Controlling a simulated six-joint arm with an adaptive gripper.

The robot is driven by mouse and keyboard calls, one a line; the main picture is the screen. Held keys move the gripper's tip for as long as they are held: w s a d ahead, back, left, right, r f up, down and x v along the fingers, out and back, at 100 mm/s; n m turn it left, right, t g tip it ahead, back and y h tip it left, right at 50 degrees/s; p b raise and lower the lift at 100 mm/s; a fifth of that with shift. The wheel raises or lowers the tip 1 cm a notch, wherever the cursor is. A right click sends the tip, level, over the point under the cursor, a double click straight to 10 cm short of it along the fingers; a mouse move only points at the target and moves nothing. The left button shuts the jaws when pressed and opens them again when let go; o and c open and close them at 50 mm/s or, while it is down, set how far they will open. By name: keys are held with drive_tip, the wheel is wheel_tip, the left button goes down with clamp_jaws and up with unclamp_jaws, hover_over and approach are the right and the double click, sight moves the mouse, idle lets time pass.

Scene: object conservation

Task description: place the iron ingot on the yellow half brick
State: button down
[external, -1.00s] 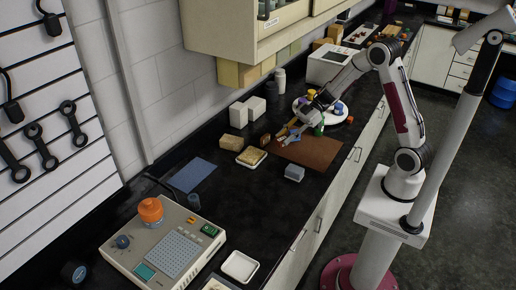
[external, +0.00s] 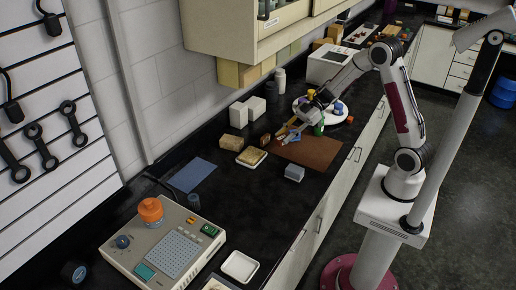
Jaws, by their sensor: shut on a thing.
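My gripper (external: 294,136) is low over the left end of the brown mat (external: 318,152), with its blue-grey fingers pointing down and left. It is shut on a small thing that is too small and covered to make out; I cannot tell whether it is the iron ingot. A tan block (external: 233,144) stands on the black bench left of the gripper. A yellowish slab lies in a white-rimmed tray (external: 251,157) nearer the camera. I cannot tell for sure which of these is the yellow half brick. A small brown piece (external: 265,139) stands between the tray and my gripper.
A grey block (external: 294,173) sits at the mat's near corner. White blocks (external: 241,113) stand near the wall. A round white plate with coloured items (external: 336,115) and a green bottle (external: 319,128) are close to my arm.

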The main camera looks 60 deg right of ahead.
drive_tip(key=shift+a+f, duration=0.2)
drive_tip(key=shift+a, duration=0.25)
drive_tip(key=w+a, duration=0.2)
drive_tip(key=w, duration=0.1)
drive_tip(key=shift+a+f, duration=0.1)
drive_tip(key=shift+f, duration=0.05)
drive_tip(key=w+a, duration=0.2)
drive_tip(key=w, duration=0.6)
wheel_tip(320, 180, up, 5)
drive_tip(key=m+t+h, duration=0.2)
drive_tip(key=m+t, duration=0.3)
hover_over(236, 138)
drive_tip(key=shift+a+r, duration=0.15)
drive_tip(key=shift+r, duration=0.05)
drive_tip(key=shift+f, duration=3.1)
